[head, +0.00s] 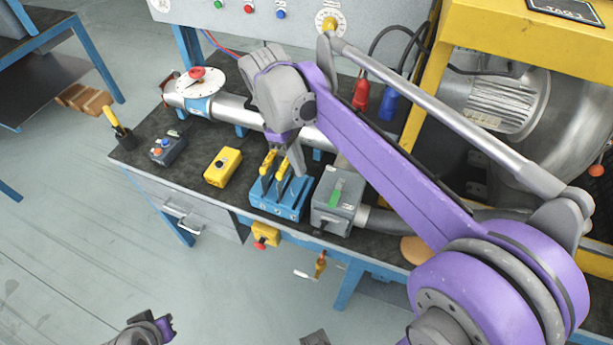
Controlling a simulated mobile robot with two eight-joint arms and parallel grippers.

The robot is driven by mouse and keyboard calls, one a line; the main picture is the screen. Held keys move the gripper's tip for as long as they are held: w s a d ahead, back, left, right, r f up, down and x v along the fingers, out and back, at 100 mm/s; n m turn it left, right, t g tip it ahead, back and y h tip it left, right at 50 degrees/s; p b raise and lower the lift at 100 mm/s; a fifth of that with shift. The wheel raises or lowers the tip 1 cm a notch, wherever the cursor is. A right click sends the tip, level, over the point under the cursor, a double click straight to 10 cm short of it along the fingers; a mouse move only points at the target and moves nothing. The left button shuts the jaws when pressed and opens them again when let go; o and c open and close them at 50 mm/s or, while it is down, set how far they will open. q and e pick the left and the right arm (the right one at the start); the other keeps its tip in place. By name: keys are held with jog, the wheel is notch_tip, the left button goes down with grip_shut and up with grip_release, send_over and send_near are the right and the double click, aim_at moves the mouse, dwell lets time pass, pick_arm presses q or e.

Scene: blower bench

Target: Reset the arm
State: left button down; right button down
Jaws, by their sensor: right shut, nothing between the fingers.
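My purple right arm reaches across the bench from the lower right. Its gripper (296,160) points down just above and behind a blue block (278,203) with two yellow-handled levers (268,163). The fingers are shut and empty; whether they touch a lever I cannot tell. A grey and purple part of my left arm (148,330) shows at the bottom edge. I cannot make out its fingers clearly.
A yellow-framed blower (505,100) stands at right. Floor at lower left is clear.

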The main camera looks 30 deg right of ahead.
jog(key=shift+v, duration=2.25)
jog(key=shift+s, duration=0.25)
jog(key=s+a+f+m+t+y+p, duration=0.1)
jog(key=s+f+m+t+p, duration=0.1)
jog(key=s+f+m+t, duration=0.5)
jog(key=s+f, duration=0.6)
jog(key=f, duration=0.1)
jog(key=shift+s+a+t+y, duration=0.2)
jog(key=shift+t+y, duration=0.1)
